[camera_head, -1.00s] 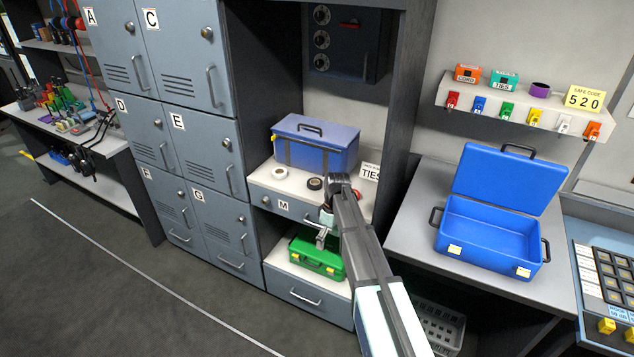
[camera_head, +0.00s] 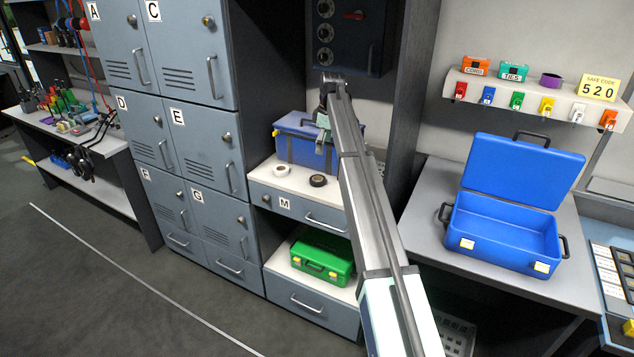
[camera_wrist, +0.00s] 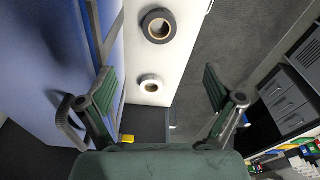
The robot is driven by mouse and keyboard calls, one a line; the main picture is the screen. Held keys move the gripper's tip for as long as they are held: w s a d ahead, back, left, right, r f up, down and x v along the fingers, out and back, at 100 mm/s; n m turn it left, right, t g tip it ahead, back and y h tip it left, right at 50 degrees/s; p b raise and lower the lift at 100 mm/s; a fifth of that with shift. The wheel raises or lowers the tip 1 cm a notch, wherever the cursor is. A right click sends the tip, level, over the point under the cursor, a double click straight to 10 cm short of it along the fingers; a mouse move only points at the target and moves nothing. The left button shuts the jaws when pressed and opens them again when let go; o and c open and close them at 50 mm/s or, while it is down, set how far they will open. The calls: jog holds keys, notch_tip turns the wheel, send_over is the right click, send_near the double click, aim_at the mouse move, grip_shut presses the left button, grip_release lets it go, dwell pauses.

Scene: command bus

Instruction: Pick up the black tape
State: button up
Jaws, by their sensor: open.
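The black tape (camera_head: 318,180) is a small dark roll lying flat on the white shelf (camera_head: 298,188) above drawer M, to the right of a white tape roll (camera_head: 282,170). In the wrist view the black tape (camera_wrist: 158,26) is near the top, with the white tape (camera_wrist: 151,87) below it. My gripper (camera_head: 324,140) is above the shelf, in front of the closed blue case (camera_head: 293,142). In the wrist view my gripper (camera_wrist: 160,85) is open and empty, its fingers spread apart. Both rolls stand clear of the fingers.
The blue case (camera_wrist: 55,60) stands close along the left of the wrist view. A green case (camera_head: 322,257) is on the lower shelf. An open blue case (camera_head: 505,230) is on the right bench. Grey lockers (camera_head: 165,130) stand left of the shelf.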

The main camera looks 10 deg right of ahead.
jog(key=p, duration=0.2)
send_over(318, 176)
jog(key=s, duration=0.2)
jog(key=f, duration=0.8)
jog(key=shift+s+d+f, duration=0.1)
jog(key=shift+d+f, duration=0.1)
jog(key=shift+f, duration=0.15)
jog(key=shift+w+a+f+p, duration=0.1)
jog(key=shift+a+f+p, duration=0.1)
jog(key=shift+f+p, duration=0.85)
jog(key=shift+w+a+f+p, duration=0.15)
jog(key=shift+f+p, duration=0.2)
jog(key=shift+f, duration=1.25)
jog(key=c, duration=1.1)
